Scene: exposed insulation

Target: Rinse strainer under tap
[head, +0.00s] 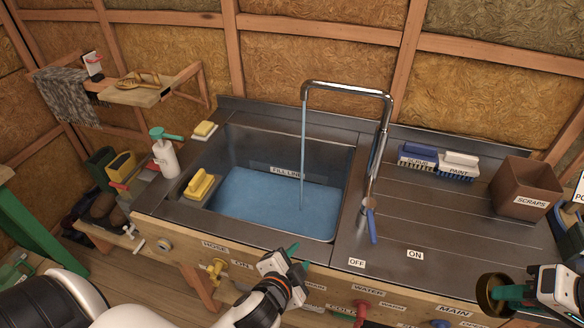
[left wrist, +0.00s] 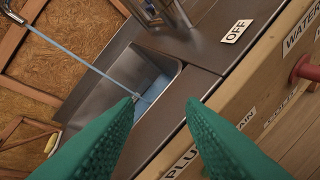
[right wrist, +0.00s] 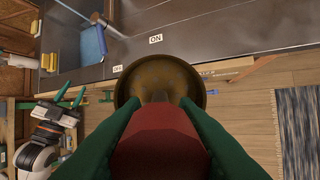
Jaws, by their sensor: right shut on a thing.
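The strainer, a dark brass-coloured bowl (head: 492,288) with a red handle (right wrist: 160,145), is at the lower right of the head view. My right gripper (head: 520,294) is shut on its handle. The right wrist view shows the bowl (right wrist: 160,75) beyond the fingertips, over the floor in front of the counter. The chrome tap (head: 345,88) arches over the sink (head: 345,190), and a thin water stream (head: 303,150) falls into blue water (head: 265,197). Its blue-handled lever (head: 372,226) stands beside the spout base. My left gripper (head: 292,256) is open and empty before the sink's front edge.
Brushes (head: 417,157) and a brown scraps bin (head: 522,188) are at the back right. The counter right of the tap (head: 440,215) is mostly clear. Coloured valves line the front panel.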

